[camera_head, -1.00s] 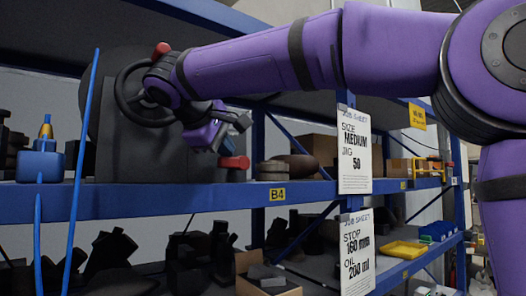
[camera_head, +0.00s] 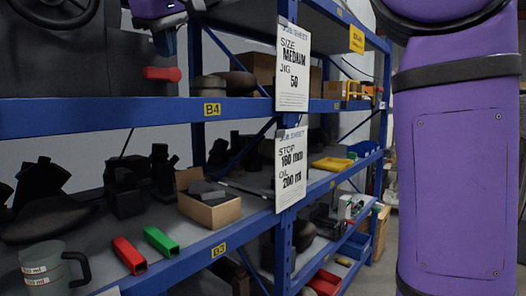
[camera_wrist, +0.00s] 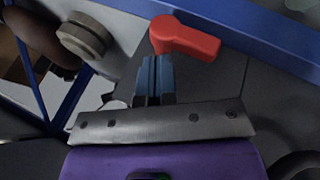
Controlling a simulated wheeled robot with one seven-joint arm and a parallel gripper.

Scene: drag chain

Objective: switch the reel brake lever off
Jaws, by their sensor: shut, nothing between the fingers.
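The red lever (camera_head: 162,73) sticks out to the right from the dark reel housing (camera_head: 60,65) on the upper shelf. It also shows in the wrist view (camera_wrist: 185,40), just ahead of the fingertips. My gripper (camera_head: 164,46) points down above the lever in the head view. In the wrist view its blue fingers (camera_wrist: 154,68) are together and hold nothing. The fingertips end close to the lever's hub end, and I cannot tell whether they touch it. Most of the housing and the wheel (camera_head: 55,10) are cut off at the picture's edge.
The blue shelf beam (camera_head: 80,116) runs in front of the housing. Two job sheets (camera_head: 293,68) hang at the upright to the right. The lower shelf holds a jug (camera_head: 48,268), red and green bars (camera_head: 160,240) and a cardboard box (camera_head: 208,205).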

